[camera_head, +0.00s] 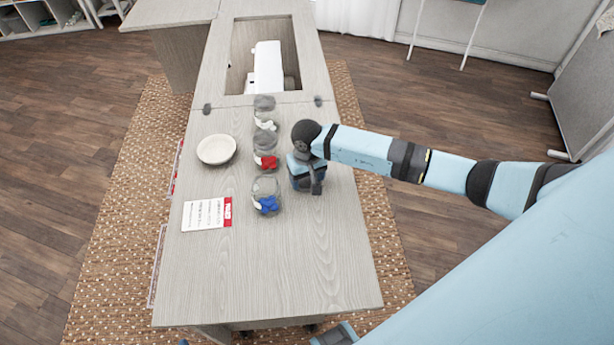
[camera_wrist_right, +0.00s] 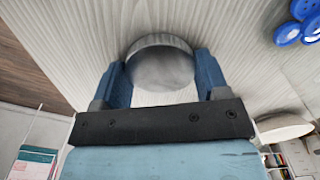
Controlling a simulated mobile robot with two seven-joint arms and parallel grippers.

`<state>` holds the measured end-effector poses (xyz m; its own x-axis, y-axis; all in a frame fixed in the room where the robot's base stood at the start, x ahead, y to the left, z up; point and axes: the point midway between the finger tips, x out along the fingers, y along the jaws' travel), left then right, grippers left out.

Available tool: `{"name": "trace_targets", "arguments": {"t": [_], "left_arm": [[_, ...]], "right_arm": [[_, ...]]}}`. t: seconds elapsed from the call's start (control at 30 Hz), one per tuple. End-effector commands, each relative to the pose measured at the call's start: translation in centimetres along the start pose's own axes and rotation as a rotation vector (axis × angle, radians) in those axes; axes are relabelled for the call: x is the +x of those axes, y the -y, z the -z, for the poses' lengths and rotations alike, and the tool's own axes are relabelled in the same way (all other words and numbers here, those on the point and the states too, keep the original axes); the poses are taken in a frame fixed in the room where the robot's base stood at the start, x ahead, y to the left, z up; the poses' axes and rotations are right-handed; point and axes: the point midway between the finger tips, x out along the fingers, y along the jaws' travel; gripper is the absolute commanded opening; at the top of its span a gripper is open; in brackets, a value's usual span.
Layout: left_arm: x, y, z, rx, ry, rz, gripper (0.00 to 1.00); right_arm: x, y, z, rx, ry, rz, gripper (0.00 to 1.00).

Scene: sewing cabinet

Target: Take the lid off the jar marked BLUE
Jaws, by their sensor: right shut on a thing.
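Three clear jars stand in a column on the sewing cabinet top (camera_head: 330,270). The nearest, with blue pieces inside, is the blue jar (camera_head: 266,203); its label cannot be read. My right gripper (camera_head: 310,183) is right of that jar, apart from it. In the right wrist view, my right gripper (camera_wrist_right: 162,72) is shut on a round grey lid (camera_wrist_right: 160,66), held between its two blue fingers over the wood surface. Blue buttons (camera_wrist_right: 300,24) show at that view's upper right. The head view hides the lid behind the gripper.
The red jar (camera_head: 265,160) and a third jar (camera_head: 264,122) stand behind the blue one. A white bowl (camera_head: 217,150) and a printed card (camera_head: 203,214) lie to the left. An opening with a white machine (camera_head: 266,65) is farther back. The front tabletop is clear.

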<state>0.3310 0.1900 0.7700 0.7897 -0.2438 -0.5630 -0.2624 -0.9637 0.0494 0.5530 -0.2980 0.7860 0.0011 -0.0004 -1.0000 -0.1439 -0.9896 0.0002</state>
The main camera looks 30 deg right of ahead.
Motion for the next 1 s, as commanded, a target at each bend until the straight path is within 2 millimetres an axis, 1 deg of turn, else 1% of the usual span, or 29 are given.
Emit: {"name": "trace_targets", "arguments": {"t": [0.1, 0.13, 0.23, 0.5, 0.6, 0.63, 0.77, 1.0], "left_arm": [[0.3, 0.0, -0.4, -0.002, 0.002, 0.000, 1.00], [0.3, 0.0, -0.4, -0.003, 0.003, 0.000, 1.00], [0.2, 0.0, -0.3, -0.003, 0.006, 0.000, 1.00], [0.1, 0.0, 0.0, -0.004, 0.001, 0.000, 1.00], [-0.2, 0.0, 0.5, -0.003, -0.002, 0.000, 1.00], [-0.1, 0.0, 0.3, -0.002, -0.005, 0.001, 1.00], [0.0, 0.0, 0.2, -0.002, -0.005, 0.001, 1.00], [0.1, 0.0, -0.2, -0.003, 0.001, 0.001, 1.00]], "right_arm": [[0.5, 0.0, 0.0, 0.000, -0.001, -0.001, 0.40], [0.4, 0.0, 0.0, 0.000, -0.001, -0.001, 0.70], [0.3, 0.0, 0.0, 0.000, 0.000, -0.001, 0.93], [0.2, 0.0, 0.0, 0.000, 0.000, 0.000, 0.94], [-0.3, 0.0, 0.0, 0.000, 0.000, 0.001, 0.94], [-0.5, 0.0, 0.1, 0.000, -0.002, 0.001, 0.94], [-2.7, -0.1, 0.1, -0.002, -0.005, -0.001, 0.94], [-8.0, 0.0, 0.1, -0.002, -0.005, -0.001, 0.94]]}}
